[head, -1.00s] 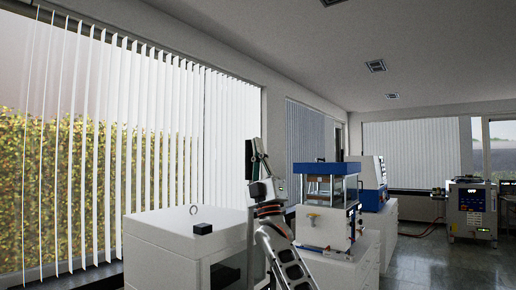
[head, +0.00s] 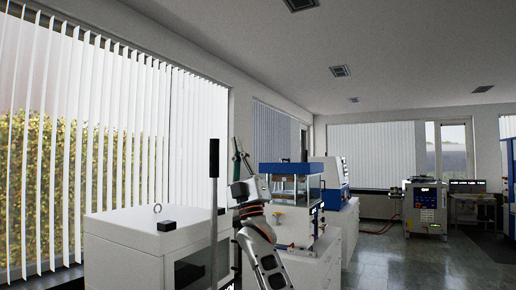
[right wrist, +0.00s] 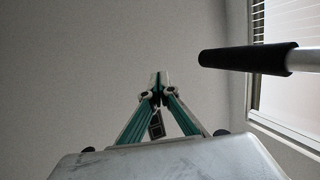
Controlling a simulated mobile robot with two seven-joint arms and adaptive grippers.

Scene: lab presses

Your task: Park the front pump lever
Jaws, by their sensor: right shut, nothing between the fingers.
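The pump lever (head: 213,200) stands upright in the head view, a pale bar with a long black grip at its top. It rises in front of the white cabinet. The black grip also shows in the right wrist view (right wrist: 247,58), at the upper right, beside the fingers and apart from them. My right gripper (head: 238,144) is just right of the grip in the head view, pointing up, shut and empty. Its green-edged fingers meet in the right wrist view (right wrist: 160,76). The lever's lower end is not clear. My left gripper is not in view.
A white cabinet (head: 130,238) with a small black block (head: 166,226) and a ring on top stands at the left. A blue-topped press (head: 285,168) stands behind my right arm. Open floor (head: 395,255) lies at the right.

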